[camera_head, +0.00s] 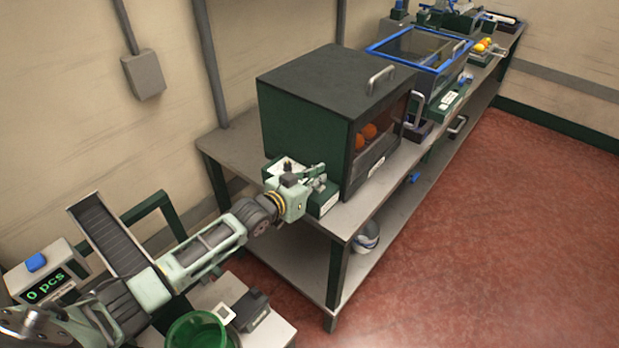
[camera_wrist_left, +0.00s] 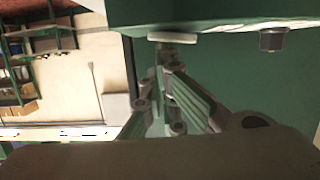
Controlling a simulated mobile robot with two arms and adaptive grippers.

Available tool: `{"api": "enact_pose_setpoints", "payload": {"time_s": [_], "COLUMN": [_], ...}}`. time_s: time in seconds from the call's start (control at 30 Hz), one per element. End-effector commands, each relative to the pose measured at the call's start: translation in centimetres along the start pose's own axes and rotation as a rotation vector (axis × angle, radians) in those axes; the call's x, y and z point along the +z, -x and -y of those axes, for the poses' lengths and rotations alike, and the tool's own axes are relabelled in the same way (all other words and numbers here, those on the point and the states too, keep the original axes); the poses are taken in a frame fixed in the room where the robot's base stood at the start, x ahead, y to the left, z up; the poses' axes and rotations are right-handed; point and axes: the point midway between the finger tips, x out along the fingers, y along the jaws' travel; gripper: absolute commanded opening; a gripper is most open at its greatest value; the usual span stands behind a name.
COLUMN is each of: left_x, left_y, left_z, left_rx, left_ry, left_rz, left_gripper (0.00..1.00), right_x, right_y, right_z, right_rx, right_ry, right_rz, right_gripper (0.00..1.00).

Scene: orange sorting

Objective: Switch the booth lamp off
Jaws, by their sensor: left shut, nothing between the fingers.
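The booth (camera_head: 305,125) is a dark green cabinet with a black top and a glazed front on the bench, with oranges (camera_head: 366,134) inside. I cannot tell from these frames whether its lamp is lit. A small green and pale box (camera_head: 328,203) stands against the booth's near left side. My left gripper (camera_head: 318,178) is shut and empty, over this box and close to the booth's side. In the left wrist view its fingers (camera_wrist_left: 168,75) are together, near a green surface (camera_wrist_left: 225,75) with a white tab (camera_wrist_left: 172,37) and a dark hexagonal part (camera_wrist_left: 272,40). The lamp's switch cannot be made out clearly.
The bench (camera_head: 225,150) runs to the back right. A blue-rimmed clear box (camera_head: 420,50) stands beyond the booth. A counter showing "0 pcs" (camera_head: 47,285) and a green bin (camera_head: 196,330) are at the lower left. The red floor (camera_head: 480,240) is clear.

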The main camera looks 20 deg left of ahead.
Motion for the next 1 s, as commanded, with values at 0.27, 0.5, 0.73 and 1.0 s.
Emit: {"api": "enact_pose_setpoints", "payload": {"time_s": [0.27, 0.5, 0.73, 1.0], "left_x": [-4.8, -3.5, -3.6, -3.8], "left_y": [0.5, 4.9, 8.6, 10.3], "left_z": [-0.2, -0.4, -0.6, -0.7], "left_rx": [-0.003, -0.002, -0.003, -0.002], "left_ry": [-0.002, -0.001, -0.001, -0.001], "left_rz": [-0.003, 0.0, -0.001, -0.002], "left_gripper": [0.0, 0.0, 0.0, 0.0], "right_x": [-0.6, 0.0, -0.1, -0.2], "right_y": [4.0, 2.2, 1.6, 1.4], "right_z": [0.1, 0.2, 0.2, 0.0], "right_rx": [-0.002, -0.003, -0.002, 0.0], "right_ry": [-0.002, -0.002, -0.002, -0.001], "right_rz": [-0.003, 0.003, 0.001, 0.0], "right_gripper": [0.4, 0.4, 0.4, 0.4]}}
